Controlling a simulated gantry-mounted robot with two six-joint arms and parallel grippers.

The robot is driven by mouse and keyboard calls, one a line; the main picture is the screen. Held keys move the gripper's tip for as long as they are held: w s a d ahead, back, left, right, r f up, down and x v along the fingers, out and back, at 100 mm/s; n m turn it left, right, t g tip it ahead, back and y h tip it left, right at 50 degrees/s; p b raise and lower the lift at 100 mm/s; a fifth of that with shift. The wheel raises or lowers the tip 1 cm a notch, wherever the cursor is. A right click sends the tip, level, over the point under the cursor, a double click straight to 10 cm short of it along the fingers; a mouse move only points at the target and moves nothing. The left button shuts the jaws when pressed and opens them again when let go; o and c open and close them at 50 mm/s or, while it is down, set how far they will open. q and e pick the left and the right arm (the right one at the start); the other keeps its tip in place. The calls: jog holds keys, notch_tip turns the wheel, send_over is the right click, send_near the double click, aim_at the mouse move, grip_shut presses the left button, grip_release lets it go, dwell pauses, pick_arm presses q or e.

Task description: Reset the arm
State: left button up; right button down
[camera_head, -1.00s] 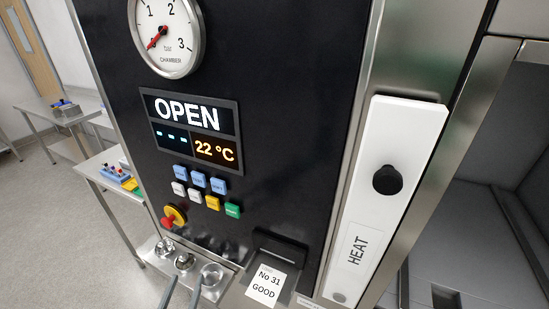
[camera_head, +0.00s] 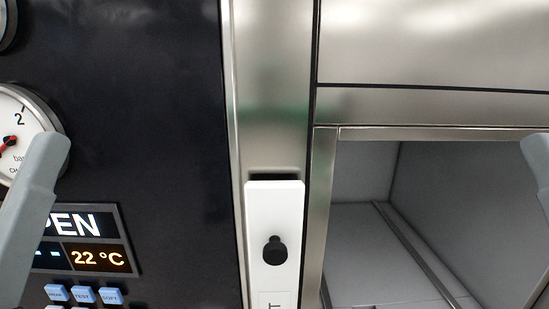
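A grey link of my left arm rises from the lower left edge, its rounded top in front of the pressure gauge (camera_head: 18,125) and the left part of the display (camera_head: 85,240). A grey link of my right arm shows at the right edge, beside the open chamber. Neither link touches anything that I can make out. The fingers of both grippers lie outside the picture, so I cannot see whether they hold anything.
A white plate (camera_head: 262,210) with a black knob (camera_head: 275,250) is on the steel post. The open chamber (camera_head: 385,230) on the right looks empty in its visible part. Blue buttons (camera_head: 82,294) sit below the display, which reads 22 °C.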

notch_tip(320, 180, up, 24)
jog(key=p, duration=2.1)
